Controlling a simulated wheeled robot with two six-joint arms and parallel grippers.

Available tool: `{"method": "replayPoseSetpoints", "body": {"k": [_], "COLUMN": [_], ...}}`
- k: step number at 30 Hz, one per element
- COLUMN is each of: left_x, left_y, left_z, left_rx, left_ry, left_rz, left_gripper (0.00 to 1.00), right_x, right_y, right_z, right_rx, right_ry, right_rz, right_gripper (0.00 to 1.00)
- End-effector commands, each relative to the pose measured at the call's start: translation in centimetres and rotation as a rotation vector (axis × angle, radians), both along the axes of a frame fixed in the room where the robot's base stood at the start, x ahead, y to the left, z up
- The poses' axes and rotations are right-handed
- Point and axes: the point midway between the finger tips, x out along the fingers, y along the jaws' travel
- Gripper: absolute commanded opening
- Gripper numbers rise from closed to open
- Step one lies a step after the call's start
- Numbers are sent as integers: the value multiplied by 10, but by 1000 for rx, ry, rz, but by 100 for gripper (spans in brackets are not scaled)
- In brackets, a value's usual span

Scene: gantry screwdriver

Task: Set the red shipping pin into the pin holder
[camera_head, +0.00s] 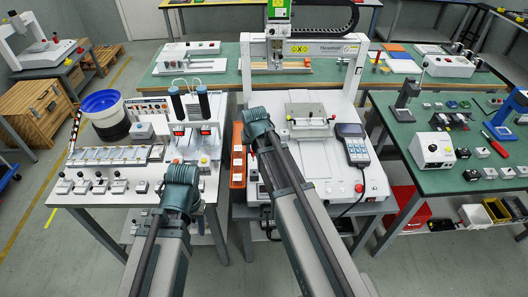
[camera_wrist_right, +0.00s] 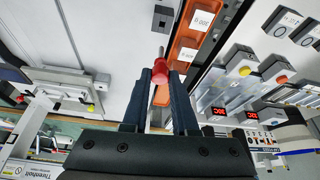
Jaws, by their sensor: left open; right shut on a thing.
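The red shipping pin (camera_wrist_right: 161,69) is between the fingertips of my right gripper (camera_wrist_right: 161,80) in the right wrist view. Its pale metal shank points away from the gripper. My right gripper also shows in the head view (camera_head: 256,118), over the left edge of the gantry machine's white base; the pin is hidden there. A small dark block with a round mark (camera_wrist_right: 162,19) sits on the white base beyond the pin, apart from it. I cannot tell whether it is the pin holder. My left gripper (camera_head: 181,174) is open and empty in front of the left bench.
An orange tray (camera_head: 237,168) with labelled compartments lies along the base's left side. A clamp fixture (camera_head: 310,118) and a handheld controller (camera_head: 353,146) stand on the base to the right. The left bench (camera_head: 120,167) holds several small fixtures and a blue bowl (camera_head: 99,101).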

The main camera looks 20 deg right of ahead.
Motion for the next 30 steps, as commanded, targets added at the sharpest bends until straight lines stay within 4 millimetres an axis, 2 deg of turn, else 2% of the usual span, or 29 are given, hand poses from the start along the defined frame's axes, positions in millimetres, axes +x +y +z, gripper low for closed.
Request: {"method": "replayPoseSetpoints", "body": {"k": [8,24,30], "left_x": [0,0,0], "left_y": [0,0,0], "left_z": [-6,-49,-56], "left_rx": [0,0,0], "left_ry": [0,0,0], "left_rz": [0,0,0], "left_gripper": [50,50,50], "right_x": [-1,-1,-1], "right_y": [-1,-1,-1], "right_z": [-6,-49,-56], "right_rx": [0,1,1], "right_ry": [0,1,1], "right_rz": [-2,-4,-4], "right_gripper": [0,0,0]}}
